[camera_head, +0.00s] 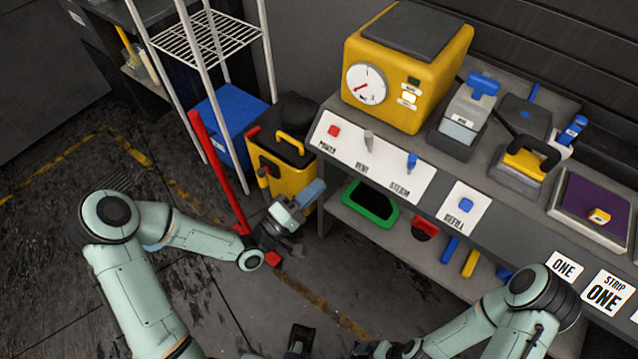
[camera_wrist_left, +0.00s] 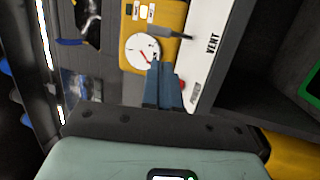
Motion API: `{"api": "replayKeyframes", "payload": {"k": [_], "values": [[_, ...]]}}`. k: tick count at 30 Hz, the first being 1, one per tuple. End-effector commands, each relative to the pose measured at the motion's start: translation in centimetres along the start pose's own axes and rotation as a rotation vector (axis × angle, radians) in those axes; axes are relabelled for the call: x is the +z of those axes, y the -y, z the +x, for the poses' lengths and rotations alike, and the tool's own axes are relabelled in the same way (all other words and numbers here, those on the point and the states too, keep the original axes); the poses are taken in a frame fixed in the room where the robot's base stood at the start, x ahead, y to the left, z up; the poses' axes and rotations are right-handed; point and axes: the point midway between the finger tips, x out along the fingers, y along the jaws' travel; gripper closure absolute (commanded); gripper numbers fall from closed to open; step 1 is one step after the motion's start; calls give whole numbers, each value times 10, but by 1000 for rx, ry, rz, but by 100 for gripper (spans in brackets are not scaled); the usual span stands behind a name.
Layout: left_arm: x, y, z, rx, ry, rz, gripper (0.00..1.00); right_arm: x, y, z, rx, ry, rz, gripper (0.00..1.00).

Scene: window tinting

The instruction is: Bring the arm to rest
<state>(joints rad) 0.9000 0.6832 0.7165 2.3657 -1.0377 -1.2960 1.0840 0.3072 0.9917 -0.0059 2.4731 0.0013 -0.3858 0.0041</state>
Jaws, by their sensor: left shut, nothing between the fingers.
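My left arm (camera_head: 190,229) reaches in from the left, bent at the elbow. Its gripper (camera_head: 314,190) is up in front of the console's left end, by the yellow bin. The blue-grey fingers (camera_wrist_left: 165,86) are together and empty in the left wrist view. In that view they overlap the lower edge of the gauge and the white panel behind; I cannot tell the gap.
The console has a yellow machine with a gauge (camera_head: 365,84), a white switch panel (camera_head: 337,152), and several tools on top. A yellow bin (camera_head: 287,183), a red post (camera_head: 218,172) and a wire rack (camera_head: 207,38) stand left of it. Floor at the lower left is open.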

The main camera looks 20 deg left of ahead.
Motion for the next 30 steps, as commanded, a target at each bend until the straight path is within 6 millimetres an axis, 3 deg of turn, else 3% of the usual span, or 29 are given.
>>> {"api": "replayKeyframes", "payload": {"k": [13, 16, 20, 23, 24, 27, 30], "values": [[0, 1, 0, -3, -1, 0, 100, 0, 0, 0, 0, 0, 0, 0], [2, 14, -1, -57, -6, 9, 100, 0, 1, -2, 0, -1, 0, 0], [17, 68, -12, -285, 2, 53, 100, -1, 4, -11, -1, -4, -1, 0], [41, 128, -40, -562, 67, 107, 100, -2, 8, -20, -3, -7, -3, 0], [54, 150, -58, -679, 113, 126, 100, -3, 10, -24, -3, -9, -3, 0], [87, 194, -111, -952, 263, 168, 100, -4, 13, -33, -5, -13, -5, 0], [117, 217, -169, -1183, 441, 188, 100, -6, 17, -42, -6, -17, -6, 0]]}}
